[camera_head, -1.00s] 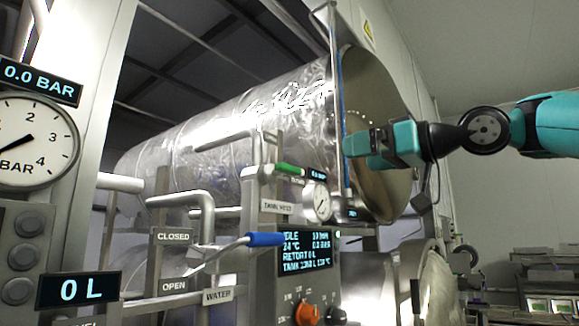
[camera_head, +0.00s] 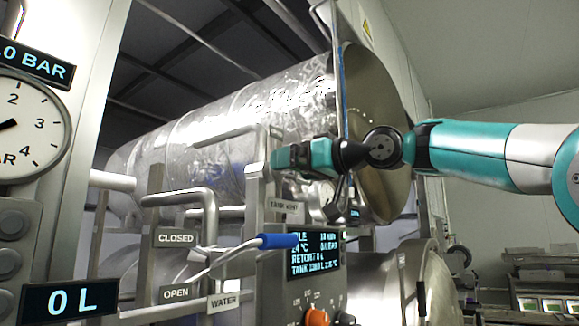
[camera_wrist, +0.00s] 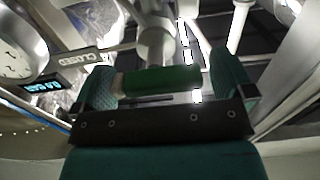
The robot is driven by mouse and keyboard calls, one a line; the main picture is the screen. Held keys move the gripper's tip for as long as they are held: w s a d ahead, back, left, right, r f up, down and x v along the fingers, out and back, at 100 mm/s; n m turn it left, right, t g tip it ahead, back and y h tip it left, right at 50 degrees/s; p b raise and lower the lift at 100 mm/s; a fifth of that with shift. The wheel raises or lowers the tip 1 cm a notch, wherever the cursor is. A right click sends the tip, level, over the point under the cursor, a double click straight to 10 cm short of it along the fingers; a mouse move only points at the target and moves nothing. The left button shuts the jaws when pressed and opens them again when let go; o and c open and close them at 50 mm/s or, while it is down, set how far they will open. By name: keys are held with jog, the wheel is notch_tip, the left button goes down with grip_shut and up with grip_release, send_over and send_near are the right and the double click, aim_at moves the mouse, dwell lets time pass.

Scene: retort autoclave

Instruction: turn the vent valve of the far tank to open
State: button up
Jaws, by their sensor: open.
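The far tank (camera_head: 240,110) is a large silvery cylinder lying at the back. Its vent valve has a green handle (camera_wrist: 160,80), seen in the wrist view and hidden behind my gripper in the head view. The TANK VENT label (camera_head: 285,206) is partly covered below my gripper. A CLOSED sign (camera_wrist: 85,58) shows left of the handle in the wrist view. My gripper (camera_head: 284,158) is open at the valve. In the wrist view, its fingers (camera_wrist: 165,84) stand on either side of the handle, which lies lengthwise across the gap. I cannot tell whether they touch it.
A blue-handled lever (camera_head: 278,241) sticks out below, by the WATER sign (camera_head: 222,301). A control panel with a display (camera_head: 316,255) and an orange knob (camera_head: 317,317) stands beneath my gripper. A round gauge (camera_wrist: 20,45) is close at the left in the wrist view.

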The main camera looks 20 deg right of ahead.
jog(key=shift+d, duration=0.2)
jog(key=c, duration=0.7)
jog(key=shift+c, duration=0.2)
jog(key=shift+n, duration=0.3)
jog(key=n+b, duration=0.2)
jog(key=shift+f+n, duration=0.1)
jog(key=shift+n, duration=0.2)
jog(key=n+b, duration=0.2)
jog(key=n, duration=0.3)
jog(key=shift+b, duration=0.4)
jog(key=n+b, duration=0.1)
jog(key=n, duration=0.4)
jog(key=shift+n+b, duration=0.7)
jog(key=shift+n, duration=1.6)
